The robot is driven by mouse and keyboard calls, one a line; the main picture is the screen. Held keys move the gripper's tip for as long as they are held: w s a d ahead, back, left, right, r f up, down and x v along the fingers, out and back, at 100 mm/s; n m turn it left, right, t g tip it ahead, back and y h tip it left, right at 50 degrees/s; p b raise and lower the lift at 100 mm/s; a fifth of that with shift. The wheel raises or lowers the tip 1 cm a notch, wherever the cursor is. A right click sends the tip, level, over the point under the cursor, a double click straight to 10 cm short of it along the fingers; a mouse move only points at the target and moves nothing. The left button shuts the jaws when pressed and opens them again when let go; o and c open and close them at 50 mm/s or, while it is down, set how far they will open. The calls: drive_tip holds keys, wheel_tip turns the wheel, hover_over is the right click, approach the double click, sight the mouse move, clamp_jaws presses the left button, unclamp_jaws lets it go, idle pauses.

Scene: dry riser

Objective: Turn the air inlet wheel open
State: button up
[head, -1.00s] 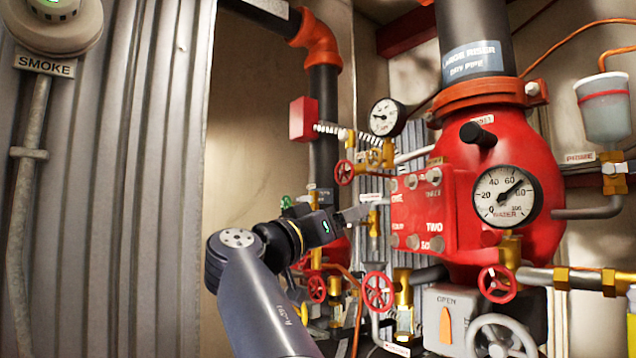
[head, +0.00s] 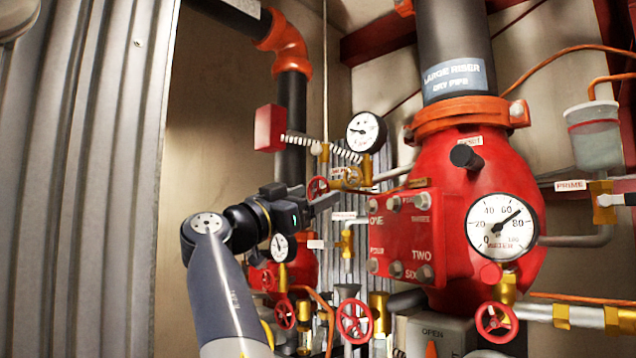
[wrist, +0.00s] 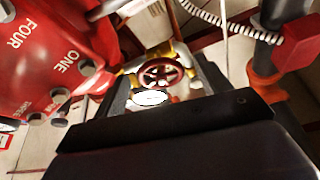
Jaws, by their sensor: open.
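A small red handwheel (head: 318,188) on brass fittings stands left of the big red valve body, below a white gauge. A small tag beside it is too small to read. The wheel also shows in the wrist view (wrist: 161,73), face-on between my fingers with its spokes visible. My gripper (head: 325,203) is open and empty, its fingertips just below and in front of the wheel in the head view. In the wrist view the gripper (wrist: 165,92) has a finger on either side of the wheel. I cannot tell whether they touch it.
The red valve body (head: 480,195) with its bolted plate (head: 402,240) stands close right of my gripper. A white gauge (head: 366,131) and a red box (head: 269,128) with a coiled line are above. Other red wheels (head: 354,320) sit lower. A corrugated panel (head: 85,180) stands left.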

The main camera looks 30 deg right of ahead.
drive_tip(key=shift+p+x, duration=0.3)
drive_tip(key=shift+x, duration=0.95)
drive_tip(key=shift+c, duration=0.5)
drive_tip(key=c, duration=0.9)
